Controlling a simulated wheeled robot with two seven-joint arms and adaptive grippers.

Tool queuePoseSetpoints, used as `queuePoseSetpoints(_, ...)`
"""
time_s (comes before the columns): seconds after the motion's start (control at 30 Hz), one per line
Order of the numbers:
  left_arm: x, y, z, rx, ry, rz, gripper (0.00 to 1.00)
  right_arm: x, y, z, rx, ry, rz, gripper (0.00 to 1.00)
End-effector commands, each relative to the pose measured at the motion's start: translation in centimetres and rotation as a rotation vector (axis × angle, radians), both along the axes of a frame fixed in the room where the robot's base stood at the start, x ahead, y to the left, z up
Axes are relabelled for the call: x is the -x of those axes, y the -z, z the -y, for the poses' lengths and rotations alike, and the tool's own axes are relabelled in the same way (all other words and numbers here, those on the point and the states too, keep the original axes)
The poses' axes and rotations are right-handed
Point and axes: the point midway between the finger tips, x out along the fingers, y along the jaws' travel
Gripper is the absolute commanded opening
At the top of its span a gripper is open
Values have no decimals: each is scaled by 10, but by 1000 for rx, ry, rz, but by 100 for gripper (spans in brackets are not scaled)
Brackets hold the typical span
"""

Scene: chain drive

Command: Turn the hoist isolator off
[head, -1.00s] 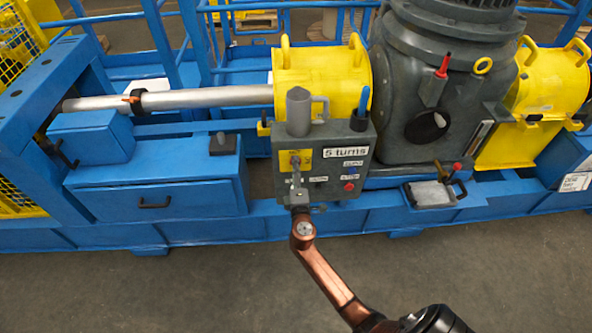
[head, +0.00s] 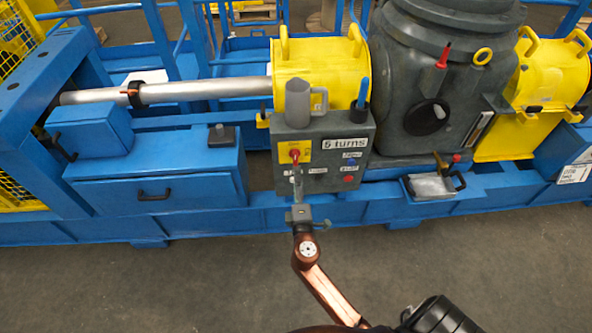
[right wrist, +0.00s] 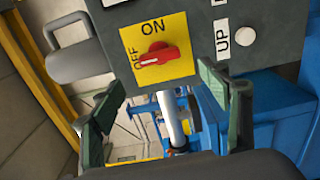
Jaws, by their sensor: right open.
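The hoist isolator is a red knob (head: 294,153) on a yellow plate, on the upper left of the grey control box (head: 345,184). In the right wrist view the knob (right wrist: 160,55) lies with its long axis roughly sideways, one end towards the OFF label at left; ON stands above it. I cannot tell for sure which end points. My right gripper (head: 298,190) is just below and in front of the knob; in the right wrist view it (right wrist: 160,90) is open and empty, its fingers apart and clear of the knob. My left gripper is out of view.
A grey mug-like thing (head: 297,103) stands on the box top, with a blue-handled tool (head: 362,95) beside it. The box face also has a white UP button (right wrist: 244,36) and a red button (head: 349,179). The floor in front of the blue frame is clear.

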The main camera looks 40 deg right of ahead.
Motion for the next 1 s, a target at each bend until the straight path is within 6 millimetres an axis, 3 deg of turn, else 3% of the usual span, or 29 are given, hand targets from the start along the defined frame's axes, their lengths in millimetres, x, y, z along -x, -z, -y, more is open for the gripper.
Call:
queuePoseSetpoints(0.23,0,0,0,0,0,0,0,22,0,-14,0,-1,0,70)
queuePoseSetpoints(0.83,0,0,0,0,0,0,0,24,1,-15,-2,-1,-1,70)
queuePoseSetpoints(0.93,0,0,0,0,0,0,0,25,17,-14,-28,-4,-24,70)
queuePoseSetpoints(1.0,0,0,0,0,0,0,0,28,44,-12,-74,-9,-61,70)
